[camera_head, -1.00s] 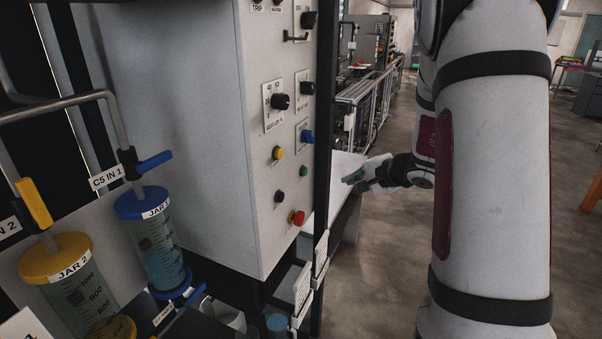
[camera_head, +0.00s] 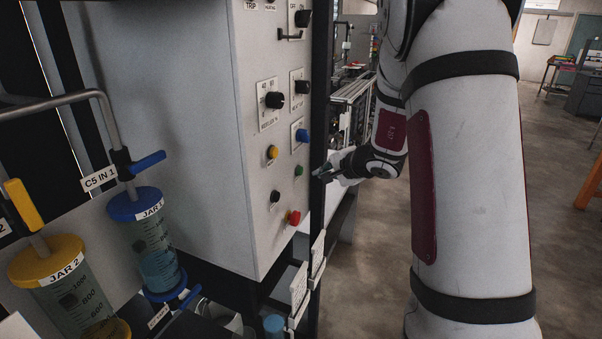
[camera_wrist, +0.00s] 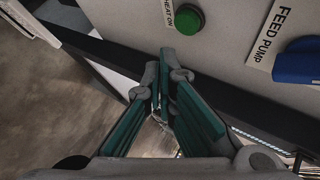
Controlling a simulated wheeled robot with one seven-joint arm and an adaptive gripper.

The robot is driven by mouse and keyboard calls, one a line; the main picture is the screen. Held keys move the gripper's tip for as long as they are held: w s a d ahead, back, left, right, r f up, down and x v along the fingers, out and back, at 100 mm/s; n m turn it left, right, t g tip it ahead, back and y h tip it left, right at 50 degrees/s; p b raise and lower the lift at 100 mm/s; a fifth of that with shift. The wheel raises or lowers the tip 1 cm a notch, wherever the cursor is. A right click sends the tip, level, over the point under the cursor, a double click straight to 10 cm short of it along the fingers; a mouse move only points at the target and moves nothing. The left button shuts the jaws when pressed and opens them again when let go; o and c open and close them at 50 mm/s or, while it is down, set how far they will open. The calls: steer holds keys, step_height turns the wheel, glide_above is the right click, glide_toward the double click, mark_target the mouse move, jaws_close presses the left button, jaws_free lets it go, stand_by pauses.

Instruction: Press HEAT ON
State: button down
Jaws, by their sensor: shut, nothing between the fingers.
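The HEAT ON button is a round green push button (camera_wrist: 188,19) with a "HEAT ON" label beside it, at the top of the wrist view. In the head view the small green button (camera_head: 299,170) sits on the panel's right-hand face, below a blue knob. My gripper (camera_head: 322,171) is just right of the green button, by the dark frame post. In the wrist view the shut, empty fingertips (camera_wrist: 166,66) are below the button and apart from it in the picture. The exact gap to the panel cannot be told.
The FEED PUMP blue knob (camera_wrist: 298,62) is right of the button. A yellow button (camera_head: 272,152), black button (camera_head: 275,196) and red button (camera_head: 294,217) are close by. The dark frame post (camera_head: 320,120) edges the panel. Jars (camera_head: 145,240) stand at left.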

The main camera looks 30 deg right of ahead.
steer(key=shift+w+a+b, duration=0.3)
steer(key=shift+w+a, duration=0.25)
steer(key=shift+w, duration=0.15)
steer(key=shift+w+a+b, duration=0.55)
steer(key=shift+w+b, duration=0.15)
steer(key=shift+b, duration=0.25)
stand_by(1.9)
steer(key=shift+s, duration=0.1)
steer(key=shift+s+d, duration=0.5)
steer(key=shift+s, duration=0.1)
stand_by(0.3)
steer(key=shift+s+d+b, duration=0.3)
steer(key=shift+s+d, duration=0.5)
steer(key=shift+s, duration=0.2)
steer(key=shift+s+d+b, duration=0.25)
steer(key=shift+s+d, duration=0.5)
steer(key=shift+s, duration=0.25)
